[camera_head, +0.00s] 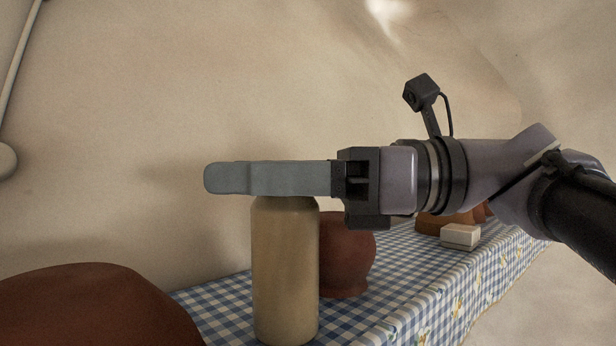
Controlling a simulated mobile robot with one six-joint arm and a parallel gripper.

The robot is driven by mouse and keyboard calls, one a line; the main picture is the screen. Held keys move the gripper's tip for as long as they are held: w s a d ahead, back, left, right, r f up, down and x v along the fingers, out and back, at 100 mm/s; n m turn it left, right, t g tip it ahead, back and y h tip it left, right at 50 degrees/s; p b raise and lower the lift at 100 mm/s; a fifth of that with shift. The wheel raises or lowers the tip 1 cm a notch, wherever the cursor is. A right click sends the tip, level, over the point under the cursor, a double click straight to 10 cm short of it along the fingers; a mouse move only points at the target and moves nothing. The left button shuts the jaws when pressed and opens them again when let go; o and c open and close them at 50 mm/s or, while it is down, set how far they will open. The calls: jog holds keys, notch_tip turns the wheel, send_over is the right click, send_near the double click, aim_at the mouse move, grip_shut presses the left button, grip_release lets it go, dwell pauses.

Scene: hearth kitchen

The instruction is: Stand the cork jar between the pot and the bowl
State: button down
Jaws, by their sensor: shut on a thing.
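The jar (285,275) is a tall, pale cream cylinder and looks upright. My gripper (228,178) reaches in level from the right and is shut on the jar's top end, so its fingers hide the lid. The jar's base is close to the lower picture edge; I cannot tell whether it touches the cloth. A red-brown round vessel (347,258) stands behind the jar to its right, partly hidden by it. A larger red-brown rounded vessel (90,308) is at the lower left, cut off by the frame. I cannot tell for sure which is the pot and which the bowl.
A blue-and-white checked cloth (400,285) covers the table, its front edge running along the right. A small white block (460,235) and an orange-brown thing (432,222) lie farther back. A pale plaster wall (150,120) rises close behind the table.

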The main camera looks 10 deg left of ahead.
jog(key=shift+w, duration=0.1)
jog(key=c, duration=0.7)
grip_release()
jog(key=shift+f, duration=0.1)
jog(key=shift+r, duration=0.25)
jog(key=d, duration=0.4)
jog(key=d+b, duration=0.1)
jog(key=d, duration=0.3)
jog(key=w+d+b, duration=0.1)
jog(key=d, duration=0.3)
jog(key=shift+d, duration=0.1)
jog(key=shift+f, duration=0.15)
